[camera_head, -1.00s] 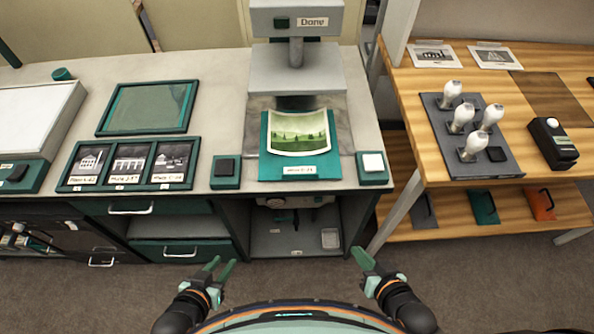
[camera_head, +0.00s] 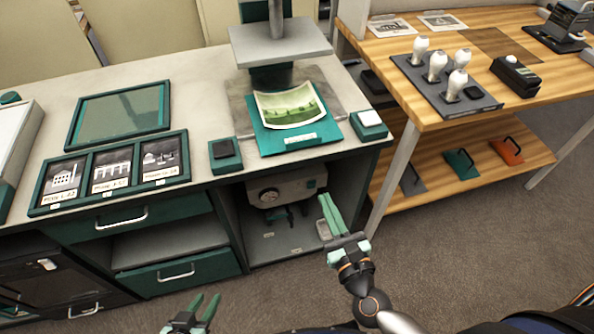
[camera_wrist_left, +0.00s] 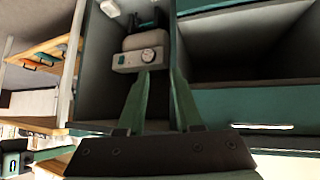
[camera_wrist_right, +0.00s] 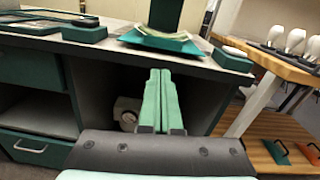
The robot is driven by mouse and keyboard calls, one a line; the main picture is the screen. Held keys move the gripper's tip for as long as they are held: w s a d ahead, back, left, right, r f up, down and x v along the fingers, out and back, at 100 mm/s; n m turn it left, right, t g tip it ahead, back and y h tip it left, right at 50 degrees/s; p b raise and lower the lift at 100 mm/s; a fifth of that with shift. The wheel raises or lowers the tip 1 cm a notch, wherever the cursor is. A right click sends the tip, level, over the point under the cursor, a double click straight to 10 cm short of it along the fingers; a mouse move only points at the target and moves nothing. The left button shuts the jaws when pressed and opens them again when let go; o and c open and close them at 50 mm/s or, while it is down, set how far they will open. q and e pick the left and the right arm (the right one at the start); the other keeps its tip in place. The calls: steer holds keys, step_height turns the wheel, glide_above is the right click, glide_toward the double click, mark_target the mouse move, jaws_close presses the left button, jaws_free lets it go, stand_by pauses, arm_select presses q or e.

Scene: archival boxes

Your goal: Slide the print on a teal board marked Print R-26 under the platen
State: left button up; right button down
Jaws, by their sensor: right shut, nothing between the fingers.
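The green landscape print (camera_head: 290,104) lies curled on its teal board (camera_head: 271,139), whose front label is too small to read. The board rests on the grey press bed (camera_head: 243,103), sticking out toward the front edge. The grey platen (camera_head: 280,42) hangs raised above the board's back part. The board also shows in the right wrist view (camera_wrist_right: 160,42). My right gripper (camera_head: 328,198) is shut and empty, in front of the counter and below the board, not touching it. My left gripper (camera_head: 207,302) is open and empty, low at the bottom, facing the cabinet.
Small pads stand on both sides of the board, one with a dark top (camera_head: 224,155) and one with a white top (camera_head: 369,124). A frame of three pictures (camera_head: 112,172) lies left. An open cubby (camera_head: 285,235) is below. A wooden bench (camera_head: 470,120) stands right.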

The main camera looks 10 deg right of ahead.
steer(key=m, duration=0.1)
arm_select(q)
steer(key=shift+s+a+r+p, duration=0.15)
steer(key=shift+a+r+p, duration=0.2)
steer(key=shift+p, duration=0.35)
arm_select(e)
glide_toward(301, 140)
steer(key=w, duration=0.4)
steer(key=shift+w+a+f, duration=0.1)
steer(key=shift+w+a, duration=0.1)
steer(key=shift+w, duration=0.1)
arm_select(q)
steer(key=shift+a, duration=0.1)
steer(key=shift+f, duration=0.1)
